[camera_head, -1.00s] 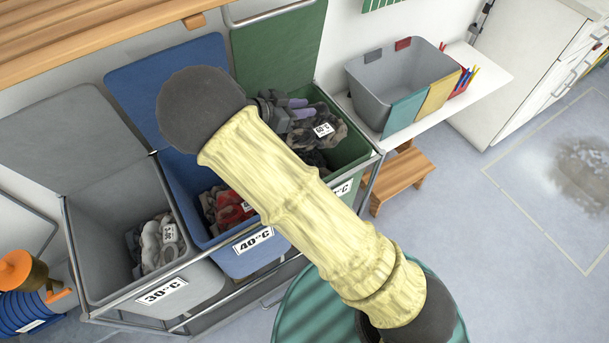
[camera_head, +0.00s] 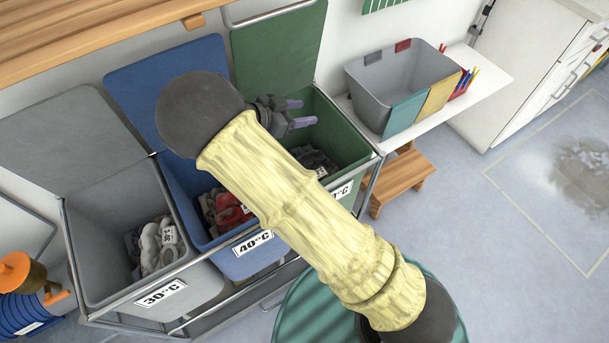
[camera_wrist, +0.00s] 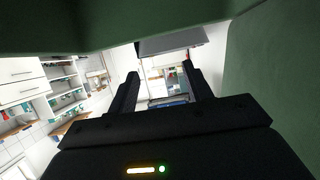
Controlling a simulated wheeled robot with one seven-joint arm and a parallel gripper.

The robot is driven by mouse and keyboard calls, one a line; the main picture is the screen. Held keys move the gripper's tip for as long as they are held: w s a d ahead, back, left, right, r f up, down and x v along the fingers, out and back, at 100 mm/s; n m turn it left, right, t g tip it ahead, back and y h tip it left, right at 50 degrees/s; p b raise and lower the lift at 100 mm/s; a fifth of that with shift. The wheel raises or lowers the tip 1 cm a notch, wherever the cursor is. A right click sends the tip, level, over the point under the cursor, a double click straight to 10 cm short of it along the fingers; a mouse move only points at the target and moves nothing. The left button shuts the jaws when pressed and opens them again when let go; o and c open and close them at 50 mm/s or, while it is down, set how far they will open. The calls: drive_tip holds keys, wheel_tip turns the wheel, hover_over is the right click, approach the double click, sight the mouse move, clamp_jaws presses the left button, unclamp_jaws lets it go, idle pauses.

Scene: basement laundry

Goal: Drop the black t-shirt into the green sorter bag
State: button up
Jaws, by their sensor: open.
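The green sorter bag (camera_head: 349,137) is the rightmost of three bags in the rack, with its lid (camera_head: 279,50) raised. Dark cloth (camera_head: 314,160) with a white tag lies low inside it, partly hidden by my arm; I take this to be the black t-shirt. My gripper (camera_head: 298,113) is open and empty over the bag's opening, with its fingers pointing right, above and apart from the cloth. In the wrist view my open fingers (camera_wrist: 163,90) hold nothing, and green walls (camera_wrist: 270,75) stand close by.
The blue bag (camera_head: 185,185) holds red and dark clothes, and the grey bag (camera_head: 100,265) holds grey ones. A grey basket (camera_head: 365,85) stands on a white shelf (camera_head: 480,75) to the right. A wooden stool (camera_head: 405,172) stands below it.

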drive_tip(key=v, duration=1.7)
drive_tip(key=shift+p, duration=0.35)
drive_tip(key=shift+f, duration=0.1)
